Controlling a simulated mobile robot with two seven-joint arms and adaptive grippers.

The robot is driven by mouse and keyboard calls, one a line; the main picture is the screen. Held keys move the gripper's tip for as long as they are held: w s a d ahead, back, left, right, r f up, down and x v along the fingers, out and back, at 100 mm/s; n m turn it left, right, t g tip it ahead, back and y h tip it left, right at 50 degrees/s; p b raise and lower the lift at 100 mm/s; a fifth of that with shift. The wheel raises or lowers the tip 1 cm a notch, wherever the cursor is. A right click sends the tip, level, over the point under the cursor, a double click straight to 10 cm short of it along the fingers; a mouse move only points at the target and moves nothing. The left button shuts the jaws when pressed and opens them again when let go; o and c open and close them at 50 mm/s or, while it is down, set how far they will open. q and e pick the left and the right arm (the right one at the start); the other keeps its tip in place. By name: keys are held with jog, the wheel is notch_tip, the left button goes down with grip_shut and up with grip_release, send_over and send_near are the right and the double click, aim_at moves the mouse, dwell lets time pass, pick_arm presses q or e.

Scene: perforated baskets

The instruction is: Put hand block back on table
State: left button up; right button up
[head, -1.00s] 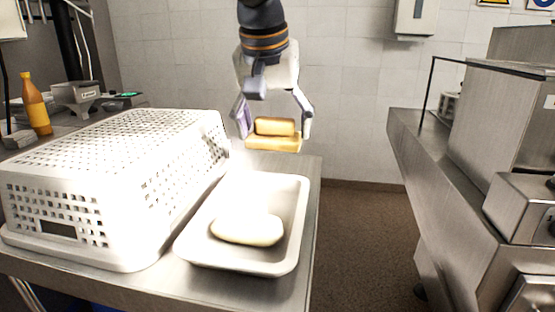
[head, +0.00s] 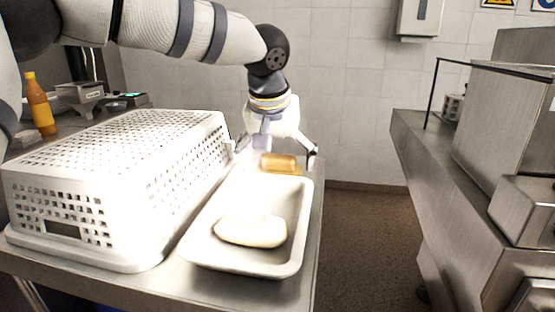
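The hand block (head: 280,162), a yellow-orange block with a rounded grip on top, appears to rest at the far end of the metal table (head: 300,292), just behind the white tray. Its lower part is partly hidden by glare and the tray's far rim. My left gripper (head: 276,150) is above and around it, pointing down. Its fingers are spread wide, with a visible gap on each side of the block. My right gripper is not in view.
The white tray (head: 303,215) holds a pale dough-like lump (head: 250,231). An upturned white perforated basket (head: 130,165) stands left of it. An orange bottle (head: 40,105) and a scale (head: 80,95) are behind. A steel counter (head: 425,160) stands right, across open floor.

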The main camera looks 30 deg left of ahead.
pick_arm(q)
jog(key=v, duration=1.2)
jog(key=shift+r, duration=0.15)
